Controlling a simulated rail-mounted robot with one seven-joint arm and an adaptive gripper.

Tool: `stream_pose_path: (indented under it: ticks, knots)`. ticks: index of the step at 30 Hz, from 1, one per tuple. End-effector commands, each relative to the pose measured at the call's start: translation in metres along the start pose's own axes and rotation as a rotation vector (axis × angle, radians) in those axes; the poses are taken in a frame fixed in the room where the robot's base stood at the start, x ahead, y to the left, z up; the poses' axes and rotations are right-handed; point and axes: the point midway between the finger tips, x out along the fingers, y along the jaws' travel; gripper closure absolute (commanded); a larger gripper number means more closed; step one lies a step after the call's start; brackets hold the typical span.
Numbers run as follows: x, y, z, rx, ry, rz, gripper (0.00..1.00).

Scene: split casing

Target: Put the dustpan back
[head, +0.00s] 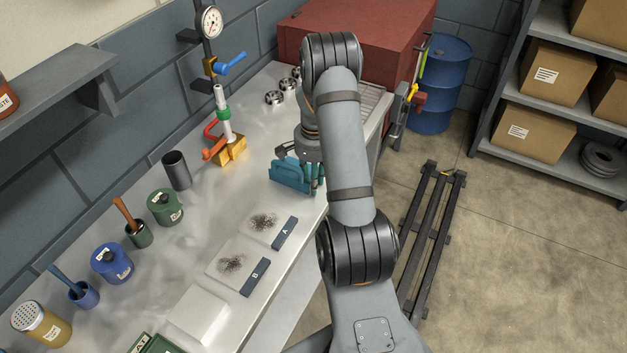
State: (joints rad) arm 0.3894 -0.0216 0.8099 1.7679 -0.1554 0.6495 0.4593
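A teal piece that looks like the dustpan (290,176) is at the bench's front edge, beyond the plate marked A. My gripper (298,158) is right above and against it, pointing down. My arm covers part of the gripper and the right side of the teal piece. I cannot tell whether the fingers are closed on it, or whether it rests on the bench or hangs just above it.
Plates A (265,222) and B (233,264) carry dark filings; a blank pale plate (198,314) lies nearer. Pots and brush cups line the wall side, with a dark cylinder (176,170) and a gauge stand (228,140). A red cabinet (350,30) stands at the far end.

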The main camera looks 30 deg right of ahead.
Motion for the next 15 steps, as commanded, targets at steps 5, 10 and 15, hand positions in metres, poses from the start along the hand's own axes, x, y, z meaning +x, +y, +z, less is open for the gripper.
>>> stream_pose_path:
  ticks: [5,10,15]
  knots:
    - [-0.002,0.0,0.0,0.0,0.0,0.0,0.74]
    - [-0.017,-0.001,-0.002,0.001,0.004,-0.004,0.74]
    - [-0.053,-0.001,-0.002,0.001,0.006,-0.005,0.74]
